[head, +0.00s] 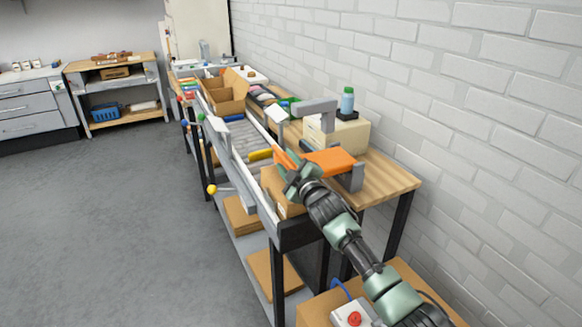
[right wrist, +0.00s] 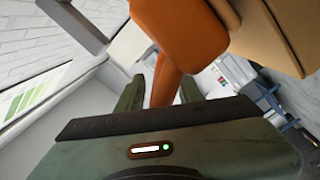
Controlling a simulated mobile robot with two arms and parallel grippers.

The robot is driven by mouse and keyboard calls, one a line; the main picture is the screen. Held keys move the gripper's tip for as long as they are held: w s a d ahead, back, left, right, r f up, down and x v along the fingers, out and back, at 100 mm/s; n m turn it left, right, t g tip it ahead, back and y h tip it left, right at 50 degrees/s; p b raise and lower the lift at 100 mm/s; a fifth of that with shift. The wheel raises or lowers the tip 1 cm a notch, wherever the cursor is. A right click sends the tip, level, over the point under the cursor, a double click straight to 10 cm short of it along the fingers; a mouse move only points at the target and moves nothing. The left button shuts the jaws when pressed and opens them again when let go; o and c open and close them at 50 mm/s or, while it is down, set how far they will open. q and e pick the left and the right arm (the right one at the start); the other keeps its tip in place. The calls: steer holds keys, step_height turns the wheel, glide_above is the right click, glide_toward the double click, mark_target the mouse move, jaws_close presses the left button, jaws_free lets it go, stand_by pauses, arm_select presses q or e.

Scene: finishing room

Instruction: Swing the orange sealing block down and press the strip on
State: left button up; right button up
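The orange sealing block (head: 330,161) shows in the head view on a grey bracket (head: 352,180), above a cardboard box (head: 277,185) at the near end of the conveyor. In the right wrist view the block (right wrist: 190,35) fills the top, and its orange handle (right wrist: 166,82) comes down toward my right gripper. My right gripper (head: 291,172) is at the block's left end. Its fingers (right wrist: 160,90) are apart, one on each side of the handle, with a gap visible on the left. Contact on the right is unclear. The strip cannot be made out. My left gripper is not in view.
The roller conveyor (head: 242,143) runs away from me with an open cardboard box (head: 224,92) farther along. A beige machine (head: 342,135) with a blue bottle (head: 347,100) stands behind, near the brick wall. The grey floor (head: 110,220) at left is clear.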

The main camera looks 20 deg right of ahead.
steer(key=s+d, duration=0.1)
steer(key=s, duration=0.6)
steer(key=shift+s+f, duration=0.15)
steer(key=shift+s, duration=0.15)
steer(key=shift+f, duration=0.1)
